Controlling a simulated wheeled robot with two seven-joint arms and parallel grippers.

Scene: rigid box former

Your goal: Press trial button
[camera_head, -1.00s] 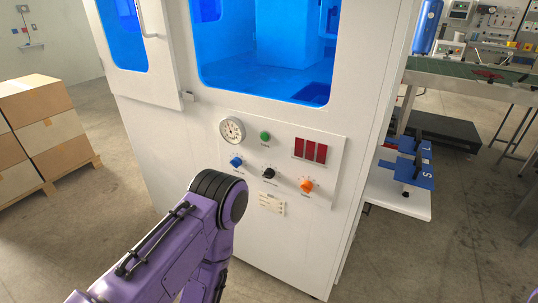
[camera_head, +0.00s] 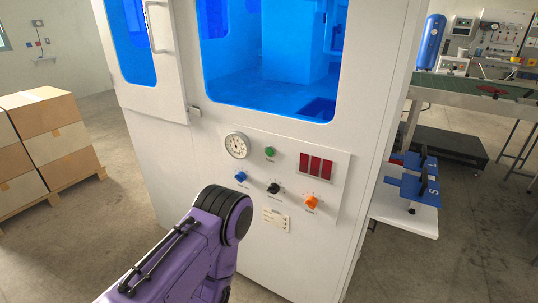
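The white machine (camera_head: 300,240) stands in front of me with a control panel on its face. A round green button (camera_head: 270,152) sits on the panel, right of a dial gauge (camera_head: 237,145). Below are a blue knob (camera_head: 240,176), a black knob (camera_head: 273,188) and an orange knob (camera_head: 311,202). A red display (camera_head: 316,167) is at the panel's right. Labels are too small to read. A purple arm of mine rises from the bottom, its black-banded joint below and left of the knobs. Neither gripper shows.
Stacked cardboard boxes (camera_head: 51,138) stand on a pallet at the left. A shelf (camera_head: 405,214) with blue parts (camera_head: 412,187) juts from the machine's right side. A green-topped conveyor (camera_head: 470,88) is behind. The machine has a blue window (camera_head: 270,55) and a handled door (camera_head: 170,60).

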